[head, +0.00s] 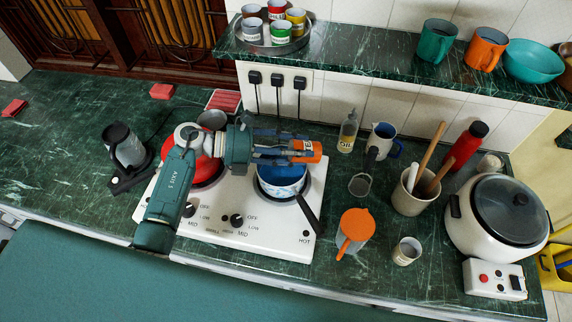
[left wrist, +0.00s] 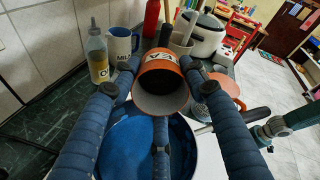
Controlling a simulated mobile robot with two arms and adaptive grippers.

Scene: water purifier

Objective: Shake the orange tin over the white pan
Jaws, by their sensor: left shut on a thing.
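My left gripper (head: 292,152) reaches in from the left and is shut on the orange tin (head: 311,151). The tin has a pale label and lies roughly sideways in the fingers. It is above the pan (head: 283,189), which looks white outside and blue inside, with a dark handle to the lower right. In the left wrist view the tin (left wrist: 162,78) is between the blue fingers, with the blue inside of the pan (left wrist: 120,145) below it. The tin and gripper cover part of the pan in the head view. My right gripper does not show.
The pan stands on a white two-ring stove (head: 260,235), beside a red pot (head: 207,171). An oil bottle (head: 348,131), a white-and-blue mug (head: 383,140), an orange-lidded jug (head: 355,226) and a utensil crock (head: 408,195) stand to the right. A shelf (head: 350,55) runs behind.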

